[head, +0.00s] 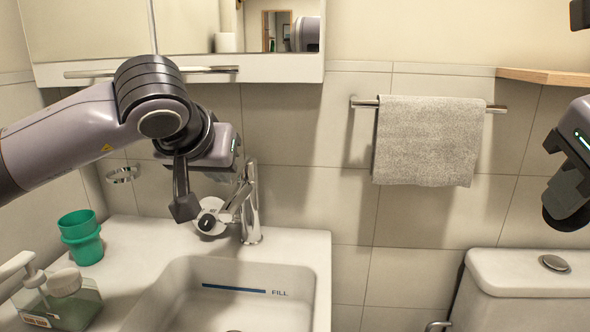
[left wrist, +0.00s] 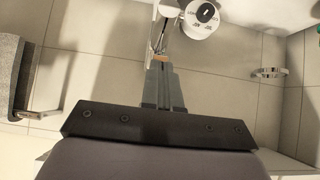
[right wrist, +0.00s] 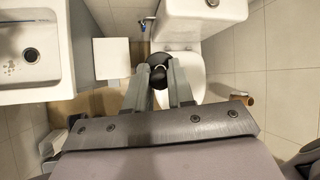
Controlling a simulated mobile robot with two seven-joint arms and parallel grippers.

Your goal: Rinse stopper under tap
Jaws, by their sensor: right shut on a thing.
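The stopper (right wrist: 158,60), a dark round piece with a light ring, is held between the fingertips of my right gripper (right wrist: 159,78). In the head view the right gripper (head: 572,190) is at the far right edge, above the toilet side and well away from the basin; its dark round load shows below it. The chrome tap (head: 251,205) stands upright at the back of the basin (head: 185,275). My left gripper (head: 186,207) is beside the tap on its left, fingers down and close together, with nothing seen between them. It also shows in the left wrist view (left wrist: 162,70).
A white round dial (head: 208,222) sits beside the tap. A green cup (head: 82,240) and a soap dispenser (head: 62,300) stand on the left counter. A grey towel (head: 428,140) hangs on the wall rail. The toilet tank (head: 530,272) is at right. The basin looks empty.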

